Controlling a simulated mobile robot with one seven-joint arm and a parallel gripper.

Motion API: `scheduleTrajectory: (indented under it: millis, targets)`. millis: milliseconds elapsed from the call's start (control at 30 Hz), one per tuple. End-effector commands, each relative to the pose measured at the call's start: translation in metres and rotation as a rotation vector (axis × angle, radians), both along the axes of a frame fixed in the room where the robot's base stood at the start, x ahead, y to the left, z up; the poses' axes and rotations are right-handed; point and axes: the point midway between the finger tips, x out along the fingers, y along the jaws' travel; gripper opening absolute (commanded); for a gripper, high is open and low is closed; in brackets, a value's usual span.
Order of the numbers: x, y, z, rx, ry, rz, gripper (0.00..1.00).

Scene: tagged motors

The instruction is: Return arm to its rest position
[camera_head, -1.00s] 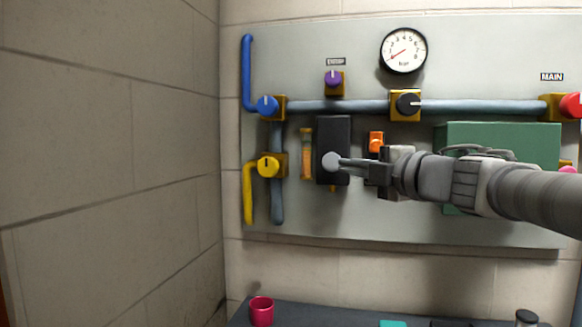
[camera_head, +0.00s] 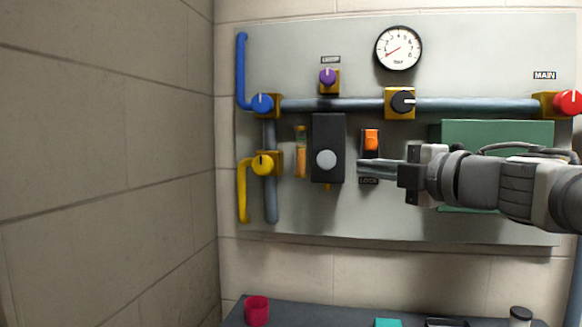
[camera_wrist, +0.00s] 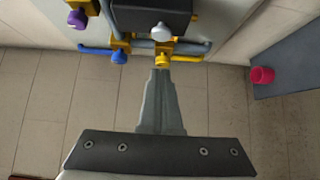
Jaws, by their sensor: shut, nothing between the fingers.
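My gripper (camera_head: 362,167) reaches in from the right in the head view, in front of the panel (camera_head: 300,220). Its fingers are together and empty, pointing left. The fingertips are just right of the black box (camera_head: 328,133) with its round pale grey button (camera_head: 326,160), apart from the button in the picture. The orange switch (camera_head: 371,139) shows just above the fingers. In the wrist view the closed fingers (camera_wrist: 160,80) point up the picture, just below the yellow knob (camera_wrist: 159,61).
Blue (camera_head: 262,103), purple (camera_head: 327,77), black (camera_head: 403,101) and red (camera_head: 568,102) knobs are on the panel, with a gauge (camera_head: 398,48) above. A green box (camera_head: 497,134) is partly behind my arm. A red cup (camera_head: 256,310) stands on the dark bench (camera_head: 300,314) below.

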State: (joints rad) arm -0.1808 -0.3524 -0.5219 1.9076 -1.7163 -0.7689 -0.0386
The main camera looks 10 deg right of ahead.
Motion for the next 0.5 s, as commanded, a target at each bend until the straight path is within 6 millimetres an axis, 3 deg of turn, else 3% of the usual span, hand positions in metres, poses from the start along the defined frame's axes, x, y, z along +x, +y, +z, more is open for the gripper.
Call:
scheduleTrajectory:
  millis: [367,500]
  targets:
    - [0.0001,-0.0007,0.0012,0.014,-0.003,-0.010,0.00]
    - [0.0009,-0.0098,0.0073,0.130,-0.014,-0.096,0.00]
